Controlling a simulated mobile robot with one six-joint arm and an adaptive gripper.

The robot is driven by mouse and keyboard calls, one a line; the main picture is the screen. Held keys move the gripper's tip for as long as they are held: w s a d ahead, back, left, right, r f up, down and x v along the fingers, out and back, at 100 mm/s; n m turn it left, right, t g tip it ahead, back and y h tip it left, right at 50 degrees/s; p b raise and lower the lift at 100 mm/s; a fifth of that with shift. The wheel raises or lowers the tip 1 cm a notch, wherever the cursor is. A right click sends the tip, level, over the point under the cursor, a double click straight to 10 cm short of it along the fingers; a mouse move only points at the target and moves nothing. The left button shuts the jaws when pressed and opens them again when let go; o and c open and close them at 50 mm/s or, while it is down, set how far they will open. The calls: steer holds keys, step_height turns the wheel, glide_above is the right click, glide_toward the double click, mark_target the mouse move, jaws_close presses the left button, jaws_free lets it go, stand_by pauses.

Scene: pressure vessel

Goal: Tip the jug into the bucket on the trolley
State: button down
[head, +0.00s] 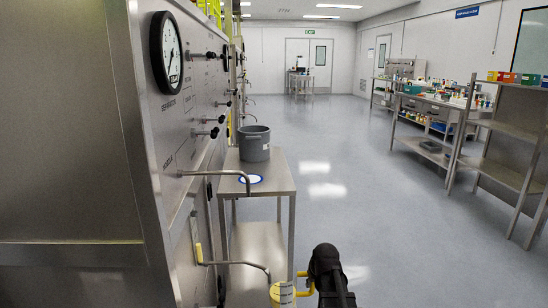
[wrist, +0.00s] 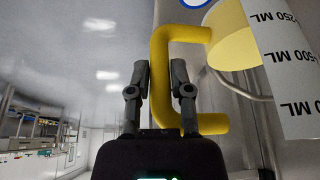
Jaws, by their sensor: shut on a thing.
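The yellow jug (head: 284,294) is at the bottom edge of the head view, partly cut off. In the wrist view, the jug (wrist: 232,35) shows at the upper right with a white scale strip marked in ML. My gripper (wrist: 159,66) is shut on the jug's yellow handle (wrist: 162,45), one finger on each side. In the head view, my gripper (head: 313,275) is at the right of the jug. The grey bucket (head: 254,145) stands upright on the far part of the metal trolley (head: 276,178), well beyond the jug. The inside of the jug is hidden.
A steel panel (head: 178,130) with a gauge and knobs stands left of the trolley. Bent metal pipes (head: 215,173) reach from it over the trolley's near end. A blue-ringed white disc (head: 250,179) lies before the bucket. The floor at right is clear; shelves (head: 515,130) stand beyond.

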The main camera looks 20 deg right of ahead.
step_height(320, 180, up, 31)
steer(key=p, duration=2.9)
steer(key=shift+p, duration=0.35)
steer(key=shift+f, duration=0.1)
